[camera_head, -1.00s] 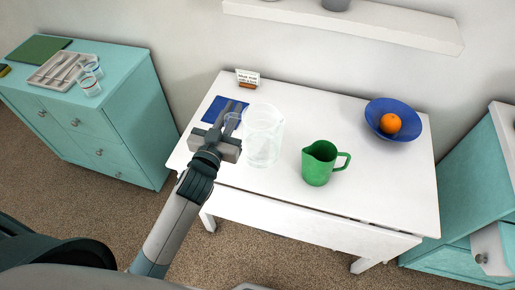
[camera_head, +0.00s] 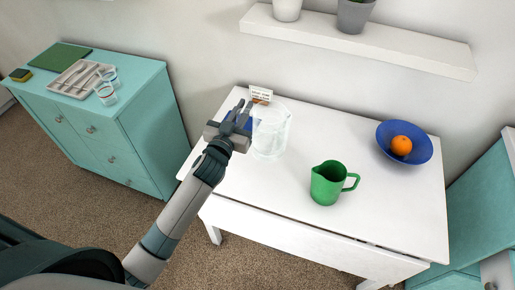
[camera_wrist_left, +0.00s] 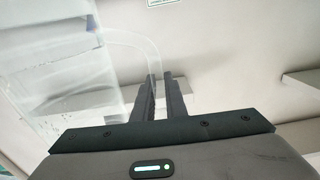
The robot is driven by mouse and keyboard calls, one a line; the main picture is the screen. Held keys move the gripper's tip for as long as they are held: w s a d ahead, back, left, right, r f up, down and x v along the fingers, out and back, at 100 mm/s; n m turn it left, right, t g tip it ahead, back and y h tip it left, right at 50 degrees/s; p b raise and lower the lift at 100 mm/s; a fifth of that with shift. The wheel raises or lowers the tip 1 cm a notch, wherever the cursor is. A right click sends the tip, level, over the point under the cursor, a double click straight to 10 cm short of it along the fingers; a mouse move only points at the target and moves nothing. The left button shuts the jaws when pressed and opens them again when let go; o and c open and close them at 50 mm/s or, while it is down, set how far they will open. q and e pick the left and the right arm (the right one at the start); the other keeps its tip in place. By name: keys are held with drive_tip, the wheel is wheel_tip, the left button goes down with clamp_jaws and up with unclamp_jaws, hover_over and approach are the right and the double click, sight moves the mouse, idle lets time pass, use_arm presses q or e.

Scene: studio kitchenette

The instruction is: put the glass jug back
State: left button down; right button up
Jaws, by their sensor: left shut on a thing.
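The clear glass jug (camera_head: 271,132) is at the left part of the white table in the head view, upright and see-through. My left gripper (camera_head: 240,112) is at its left side, shut on its handle. In the left wrist view, the jug (camera_wrist_left: 65,60) fills the left side and its curved handle runs between the fingers of the left gripper (camera_wrist_left: 160,98). The jug looks raised above the table, but the gap under it is hard to judge. My right gripper is not in view.
A green pitcher (camera_head: 327,184) stands right of the jug on the table (camera_head: 275,195). A blue bowl (camera_head: 424,152) with an orange (camera_head: 401,145) is farther right. A small sign (camera_head: 261,93) and a partly hidden blue cloth (camera_head: 229,118) are behind the gripper. A wall shelf (camera_head: 365,43) holds pots above.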

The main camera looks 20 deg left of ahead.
use_arm(q)
wheel_tip(320, 180, down, 5)
drive_tip(key=shift+r, duration=0.1)
idle(0.5)
drive_tip(key=shift+f, duration=2.15)
drive_tip(key=c, duration=1.9)
unclamp_jaws()
drive_tip(key=shift+f, duration=0.2)
drive_tip(key=shift+c, duration=0.2)
drive_tip(key=shift+o, duration=0.7)
drive_tip(key=shift+r, duration=0.1)
